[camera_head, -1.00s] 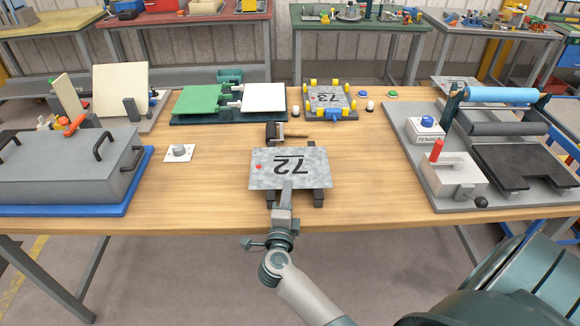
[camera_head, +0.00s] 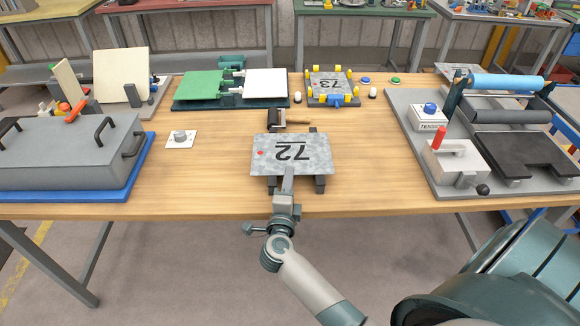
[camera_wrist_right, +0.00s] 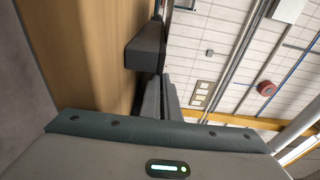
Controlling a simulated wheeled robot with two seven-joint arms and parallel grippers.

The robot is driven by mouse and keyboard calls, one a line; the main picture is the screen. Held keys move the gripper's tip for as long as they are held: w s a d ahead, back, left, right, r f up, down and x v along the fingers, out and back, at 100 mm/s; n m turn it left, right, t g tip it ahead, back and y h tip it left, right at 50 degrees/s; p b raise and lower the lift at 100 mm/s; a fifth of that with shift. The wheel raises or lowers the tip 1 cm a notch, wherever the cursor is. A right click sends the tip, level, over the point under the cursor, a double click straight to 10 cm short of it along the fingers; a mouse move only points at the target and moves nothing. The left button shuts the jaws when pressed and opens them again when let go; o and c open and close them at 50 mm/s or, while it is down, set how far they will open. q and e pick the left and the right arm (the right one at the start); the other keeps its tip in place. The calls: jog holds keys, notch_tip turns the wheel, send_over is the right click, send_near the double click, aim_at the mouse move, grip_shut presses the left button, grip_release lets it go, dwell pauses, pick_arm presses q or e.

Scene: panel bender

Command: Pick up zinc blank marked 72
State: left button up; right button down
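The zinc blank marked 72 (camera_head: 318,158) is a mottled grey plate with a red dot at its left. Its number reads upside down in the head view. It lies flat over dark support blocks (camera_head: 320,185) near the table's front edge. My right gripper (camera_head: 288,176) reaches in from the front and meets the middle of the blank's near edge. In the right wrist view its two fingers (camera_wrist_right: 160,100) are close together, with the blank's thin edge between them. The blank looks still level with its supports. My left gripper is not in view.
A dark tool with a wooden handle (camera_head: 296,122) lies behind the blank. A fixture holding a plate marked 73 (camera_head: 330,82) stands farther back. A grey lidded box (camera_head: 65,155) is at left, a tension-roller station (camera_head: 405,130) at right. Bare tabletop flanks the blank.

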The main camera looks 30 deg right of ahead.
jog(key=shift+r, duration=0.45)
notch_tip(320, 180, up, 4)
jog(key=shift+f, duration=0.2)
jog(key=s+d+r, duration=0.6)
jog(key=s+d, duration=0.2)
jog(key=shift+d+r, duration=0.25)
jog(key=shift+r, duration=0.05)
